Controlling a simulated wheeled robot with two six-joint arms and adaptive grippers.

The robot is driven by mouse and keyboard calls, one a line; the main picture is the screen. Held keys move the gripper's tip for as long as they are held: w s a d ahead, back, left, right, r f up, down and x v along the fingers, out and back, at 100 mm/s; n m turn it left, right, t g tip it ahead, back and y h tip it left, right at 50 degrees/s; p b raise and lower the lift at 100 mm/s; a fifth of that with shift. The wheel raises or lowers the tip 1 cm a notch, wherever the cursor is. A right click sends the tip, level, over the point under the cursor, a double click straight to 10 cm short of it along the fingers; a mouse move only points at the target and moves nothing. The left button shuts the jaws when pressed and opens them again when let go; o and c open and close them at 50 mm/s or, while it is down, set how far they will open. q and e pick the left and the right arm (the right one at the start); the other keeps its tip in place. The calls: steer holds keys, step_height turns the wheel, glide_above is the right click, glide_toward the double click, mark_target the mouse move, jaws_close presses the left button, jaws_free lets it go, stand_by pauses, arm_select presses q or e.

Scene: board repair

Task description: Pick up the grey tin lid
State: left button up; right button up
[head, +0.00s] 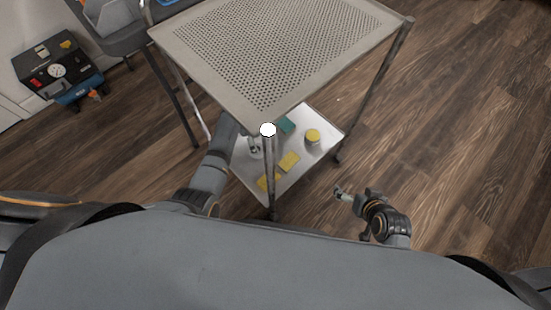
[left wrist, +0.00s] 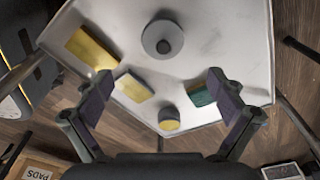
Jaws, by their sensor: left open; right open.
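The grey tin lid (left wrist: 162,38) shows in the left wrist view as a round grey disc with a dark central knob. It lies on the pale lower shelf (left wrist: 225,40) of a cart. In the head view I cannot make it out. My left gripper (left wrist: 160,82) is open and empty, its fingers spread above the shelf, with the lid ahead of and between them in the picture. In the head view the left arm reaches in under the upper shelf. My right gripper (head: 343,194) is empty and open, over the floor to the right of the cart.
The lower shelf also holds a yellow-topped round tin (head: 312,135), a teal block (head: 286,124) and two yellow pads (head: 289,161) (head: 268,182). The perforated upper shelf (head: 270,45) and its legs surround this space. A toolbox (head: 60,70) stands far left.

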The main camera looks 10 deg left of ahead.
arm_select(q)
steer(key=shift+w+d+r, duration=0.1)
steer(key=shift+w+r, duration=0.05)
steer(key=shift+r, duration=0.1)
step_height(320, 180, down, 3)
steer(key=shift+d+b, duration=0.15)
steer(key=shift+b, duration=0.55)
step_height(320, 180, down, 2)
steer(key=shift+w+d+f+b, duration=0.1)
steer(key=shift+f+b, duration=0.05)
steer(key=shift+b, duration=0.55)
arm_select(e)
steer(key=w+r+t, duration=0.6)
steer(key=r, duration=0.7)
steer(key=w+d+r+t, duration=0.1)
steer(key=w+r+t, duration=0.6)
steer(key=r, duration=0.5)
steer(key=shift+r, duration=0.4)
